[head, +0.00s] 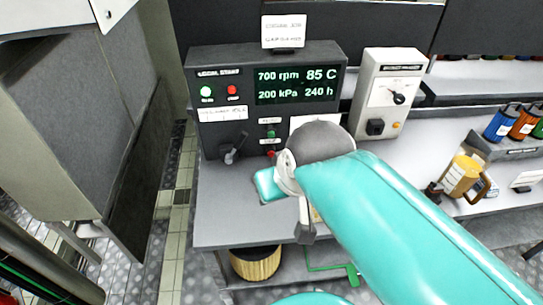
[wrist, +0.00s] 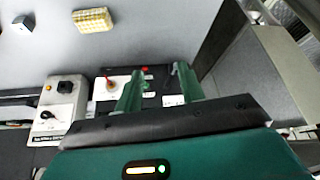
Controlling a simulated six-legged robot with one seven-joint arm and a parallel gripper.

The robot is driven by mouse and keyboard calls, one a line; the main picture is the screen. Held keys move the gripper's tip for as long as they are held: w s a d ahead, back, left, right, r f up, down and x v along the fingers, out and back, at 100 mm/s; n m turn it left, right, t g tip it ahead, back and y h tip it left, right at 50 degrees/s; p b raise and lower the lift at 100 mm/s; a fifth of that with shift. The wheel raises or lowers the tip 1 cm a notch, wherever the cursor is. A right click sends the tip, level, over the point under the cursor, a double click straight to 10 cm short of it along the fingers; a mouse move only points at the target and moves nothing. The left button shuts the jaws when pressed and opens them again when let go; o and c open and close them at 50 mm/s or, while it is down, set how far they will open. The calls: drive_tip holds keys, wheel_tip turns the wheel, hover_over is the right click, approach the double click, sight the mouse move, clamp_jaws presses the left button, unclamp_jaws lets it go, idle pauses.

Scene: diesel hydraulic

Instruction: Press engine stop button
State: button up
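A dark control panel (head: 265,105) stands at the back of the bench in the head view. On its left side are a green button (head: 206,91) and a red button (head: 233,90); their small labels are hard to read. Lower on the panel are another small green spot (head: 271,134) and a red one (head: 270,153), which also shows in the wrist view (wrist: 144,69). My gripper (wrist: 158,68) is open and empty, its two green fingers spread in front of the panel's lower part. In the head view my arm hides most of it. No contact with a button shows.
A pale switch box (head: 390,92) stands right of the panel. A lever (head: 236,148) sticks out at the panel's lower left. A yellow jug (head: 462,175) and several coloured cans stand on the right. A gold filter (head: 255,263) sits below the bench.

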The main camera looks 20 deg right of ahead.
clamp_jaws()
idle(1.9)
